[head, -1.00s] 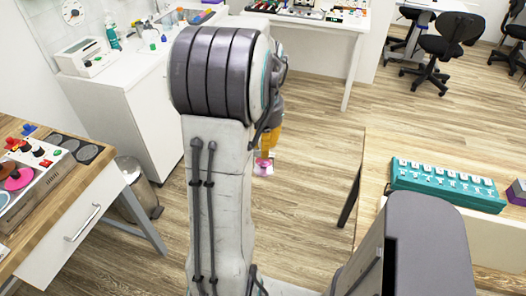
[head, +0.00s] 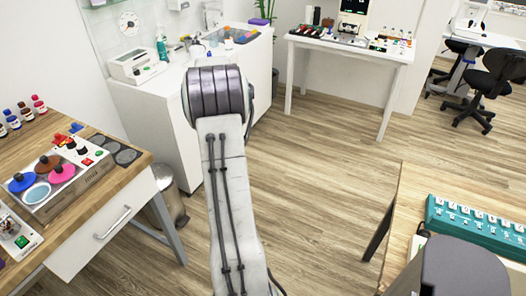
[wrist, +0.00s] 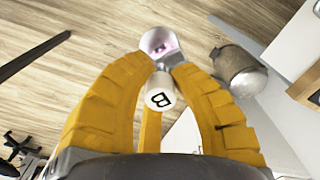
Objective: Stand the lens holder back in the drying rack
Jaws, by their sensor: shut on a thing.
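The lens holder (wrist: 158,42) shows in the wrist view as a round, clear piece with a pinkish tint and a grey clamp. A pale round end marked "B" (wrist: 158,99) sits between the fingers, nearer the camera. My gripper (wrist: 160,62) has yellow ribbed fingers closed on the holder, with the round lens part beyond the fingertips. In the head view my own arm hides the gripper and the holder. I cannot tell which thing is the drying rack; a teal block (head: 475,222) with labelled white pieces lies on the right table.
At left, a wooden-topped bench (head: 140,165) holds a unit with coloured lids (head: 60,174). A metal bin (head: 168,195) stands beside it. A white counter (head: 150,105) with a sink is behind my arm. The floor (head: 320,170) between counter and right table (head: 404,215) is clear.

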